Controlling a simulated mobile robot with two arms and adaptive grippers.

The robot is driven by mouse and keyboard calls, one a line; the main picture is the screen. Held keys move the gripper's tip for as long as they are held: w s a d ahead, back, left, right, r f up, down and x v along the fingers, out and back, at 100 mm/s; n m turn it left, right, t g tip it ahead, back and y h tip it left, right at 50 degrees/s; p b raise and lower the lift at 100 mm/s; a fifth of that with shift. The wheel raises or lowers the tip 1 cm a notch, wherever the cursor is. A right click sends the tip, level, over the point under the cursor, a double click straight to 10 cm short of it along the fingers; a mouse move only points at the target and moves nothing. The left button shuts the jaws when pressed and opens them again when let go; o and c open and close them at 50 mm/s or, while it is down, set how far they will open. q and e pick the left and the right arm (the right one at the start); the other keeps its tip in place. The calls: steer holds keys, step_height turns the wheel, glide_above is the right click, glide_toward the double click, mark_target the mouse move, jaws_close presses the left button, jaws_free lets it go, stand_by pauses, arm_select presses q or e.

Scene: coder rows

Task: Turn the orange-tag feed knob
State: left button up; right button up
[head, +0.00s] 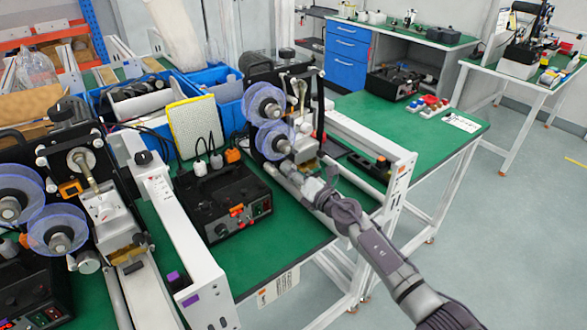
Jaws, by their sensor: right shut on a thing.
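The coder on the right (259,67) carries two translucent blue-violet reels (264,98) and stands on a green-topped table. An orange tag (382,161) shows on the white rail at its right. My right gripper (291,168) reaches in from the lower right to the low front of this coder, just below the lower reel. It is shut on the small feed knob there. The gripper hides most of the knob, so its turn angle cannot be told. My left gripper is out of view.
A similar coder (83,165) with a purple-tagged white rail (182,235) stands at left. A black control box (222,207) sits between the coders. Blue bins (125,103) are behind. The green tabletop (385,112) at right is mostly clear.

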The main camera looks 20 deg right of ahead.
steer(key=m+p, duration=0.1)
steer(key=m, duration=0.4)
steer(key=shift+f+p, duration=0.1)
steer(key=shift+p, duration=0.3)
stand_by(0.4)
steer(key=o, duration=1.1)
steer(key=shift+s, duration=0.1)
steer(key=v, duration=1.2)
